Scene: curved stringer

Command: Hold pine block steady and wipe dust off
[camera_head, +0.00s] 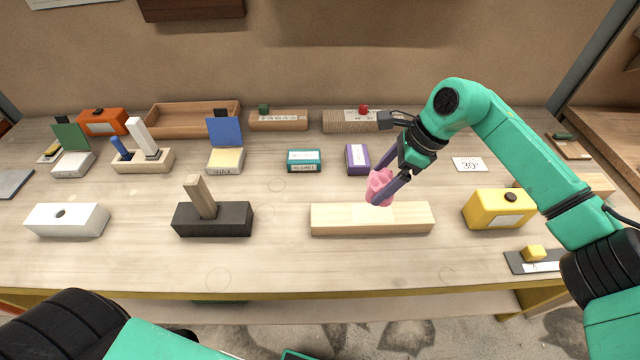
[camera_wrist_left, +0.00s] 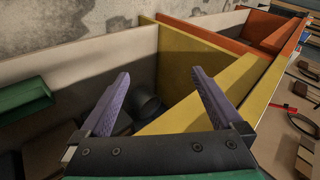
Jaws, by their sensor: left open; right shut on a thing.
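The pine block (camera_head: 330,219) is a long pale wooden bar lying flat on the workbench, right of centre in the head view. My right gripper (camera_head: 381,192) is shut on a crumpled pink cloth (camera_head: 379,184) at the block's top, near its middle. The cloth appears to touch the block's top, though the fingers partly hide the contact. My left gripper (camera_wrist_left: 160,95) is open and empty in the left wrist view, low beside the bench's yellow edge. In the head view only part of my left arm shows at the bottom left.
A black block with an upright wooden peg (camera_head: 212,219) stands left of the pine block, and a yellow box (camera_head: 498,208) stands right. Teal (camera_head: 304,161) and purple (camera_head: 358,159) boxes sit behind. The bench front (camera_head: 300,270) before the pine block is clear.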

